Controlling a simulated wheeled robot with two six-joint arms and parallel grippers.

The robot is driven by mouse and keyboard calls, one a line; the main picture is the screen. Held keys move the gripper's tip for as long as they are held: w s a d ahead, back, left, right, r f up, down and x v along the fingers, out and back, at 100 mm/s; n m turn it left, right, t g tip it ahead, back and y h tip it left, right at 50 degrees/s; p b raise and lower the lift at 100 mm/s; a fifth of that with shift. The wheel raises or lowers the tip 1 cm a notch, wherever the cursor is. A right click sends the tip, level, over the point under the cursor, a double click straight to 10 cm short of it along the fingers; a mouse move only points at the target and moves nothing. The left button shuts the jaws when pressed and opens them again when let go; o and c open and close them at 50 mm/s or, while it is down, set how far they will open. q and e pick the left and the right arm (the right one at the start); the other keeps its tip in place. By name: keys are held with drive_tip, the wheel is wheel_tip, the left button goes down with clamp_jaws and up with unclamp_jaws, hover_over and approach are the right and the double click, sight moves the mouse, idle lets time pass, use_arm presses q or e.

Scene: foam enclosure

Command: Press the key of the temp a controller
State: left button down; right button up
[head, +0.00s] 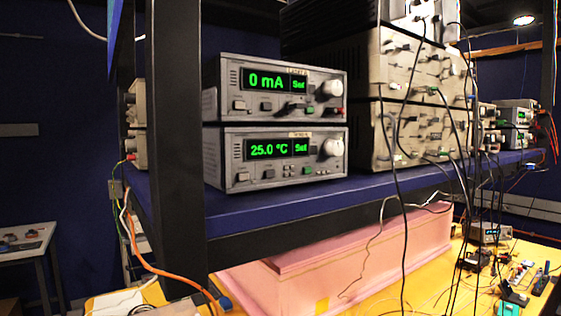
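The temperature controller (235,148) is the lower of two stacked grey instruments on the blue shelf, left of centre in the head view. Its green display (278,149) reads 25.0 °C and Set. A small label (300,134) sits on its top edge, too small to read surely. Several small keys run along the bottom of its front, among them a dark key (268,174) and a green one (308,170). A pale round knob (333,147) is at the right. Neither of my grippers is in view.
A similar instrument (232,72) reading 0 mA stands on top. A dark upright post (176,150) rises left of the stack. Larger beige instruments (400,95) with hanging black cables stand at right. Below the blue shelf (300,205) is a pink foam box (350,255) on a yellow table.

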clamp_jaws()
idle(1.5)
